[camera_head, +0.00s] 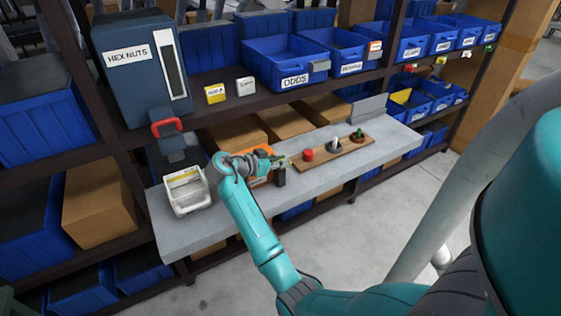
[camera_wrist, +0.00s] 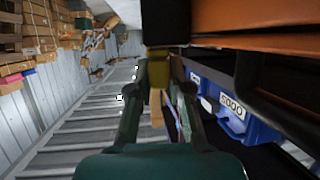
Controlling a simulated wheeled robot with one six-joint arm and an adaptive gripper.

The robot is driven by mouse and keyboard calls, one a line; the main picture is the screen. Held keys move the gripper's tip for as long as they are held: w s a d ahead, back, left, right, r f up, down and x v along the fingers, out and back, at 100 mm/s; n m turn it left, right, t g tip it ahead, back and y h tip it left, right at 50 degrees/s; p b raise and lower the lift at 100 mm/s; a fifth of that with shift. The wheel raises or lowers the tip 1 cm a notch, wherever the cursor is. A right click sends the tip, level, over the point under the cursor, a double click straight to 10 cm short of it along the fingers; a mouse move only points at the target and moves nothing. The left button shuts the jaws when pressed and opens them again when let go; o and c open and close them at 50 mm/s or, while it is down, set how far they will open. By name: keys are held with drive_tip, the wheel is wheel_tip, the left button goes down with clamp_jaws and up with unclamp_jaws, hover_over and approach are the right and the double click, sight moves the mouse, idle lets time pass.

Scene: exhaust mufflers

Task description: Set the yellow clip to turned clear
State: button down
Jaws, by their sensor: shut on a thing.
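The yellow clip (camera_wrist: 157,74) shows in the wrist view as a small dull-yellow piece between my fingertips, just below a dark block (camera_wrist: 166,22). My gripper (camera_wrist: 158,82) is shut on it. An orange body (camera_wrist: 240,18) lies close beside the clip. In the head view my gripper (camera_head: 284,163) is at the orange item (camera_head: 263,152) on the grey bench, above a small black block (camera_head: 280,178). The clip is too small or hidden to make out there, and its turned angle cannot be told.
A wooden board (camera_head: 335,152) with a red knob (camera_head: 308,155) and other controls lies to the right on the bench (camera_head: 205,228). A white basket (camera_head: 185,192) stands left. A red handle (camera_head: 166,126) and blue bins (camera_head: 283,62) are behind. The bench front is clear.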

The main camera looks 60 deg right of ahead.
drive_tip(key=shift+f+m+g+y, duration=0.1)
drive_tip(key=shift+m+g+y, duration=0.5)
drive_tip(key=shift+m+g, duration=0.2)
drive_tip(key=shift+f, duration=0.1)
drive_tip(key=c, duration=1.1)
unclamp_jaws()
drive_tip(key=shift+a, duration=0.1)
drive_tip(key=v, duration=1.2)
